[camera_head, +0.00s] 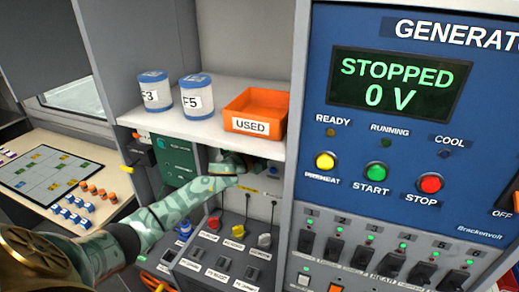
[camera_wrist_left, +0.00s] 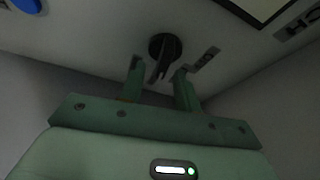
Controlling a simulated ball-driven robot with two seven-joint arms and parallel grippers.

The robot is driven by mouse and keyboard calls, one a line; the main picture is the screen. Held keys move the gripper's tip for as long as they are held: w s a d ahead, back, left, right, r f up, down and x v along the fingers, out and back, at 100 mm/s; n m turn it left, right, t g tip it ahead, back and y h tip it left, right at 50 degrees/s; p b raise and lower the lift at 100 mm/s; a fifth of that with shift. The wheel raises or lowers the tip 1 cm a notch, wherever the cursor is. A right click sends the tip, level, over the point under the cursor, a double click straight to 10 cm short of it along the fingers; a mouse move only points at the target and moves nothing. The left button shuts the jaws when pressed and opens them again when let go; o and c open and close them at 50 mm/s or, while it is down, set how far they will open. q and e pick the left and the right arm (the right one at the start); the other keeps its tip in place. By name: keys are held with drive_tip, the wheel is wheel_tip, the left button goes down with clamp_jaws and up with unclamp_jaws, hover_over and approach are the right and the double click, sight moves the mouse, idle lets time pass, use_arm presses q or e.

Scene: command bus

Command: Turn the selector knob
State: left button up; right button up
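A black rotary knob (camera_wrist_left: 165,47) with a raised grip bar sits on a grey panel in the left wrist view. Small labels lie to its right. My left gripper (camera_wrist_left: 158,80) is open, with one finger on each side just in front of the knob; a gap shows between them, and I cannot tell if they touch it. In the head view my left arm reaches under the shelf, and the left gripper (camera_head: 236,165) is partly shaded there; the knob is hidden in that view. My right gripper is not in view.
A white shelf (camera_head: 210,122) above my arm bears an orange USED bin (camera_head: 256,112) and two jars. The blue generator panel (camera_head: 400,150) reads STOPPED, 0 V. Below are a grey console (camera_head: 215,262) with levers and several hanging cables. A board table (camera_head: 60,180) stands left.

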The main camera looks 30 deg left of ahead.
use_arm(q)
drive_tip(key=s+a+f+b, duration=0.1)
drive_tip(key=s+a+b, duration=0.1)
drive_tip(key=s, duration=1.3)
drive_tip(key=shift+s+a+b, duration=0.15)
drive_tip(key=shift+s+b, duration=0.1)
drive_tip(key=shift+b, duration=0.05)
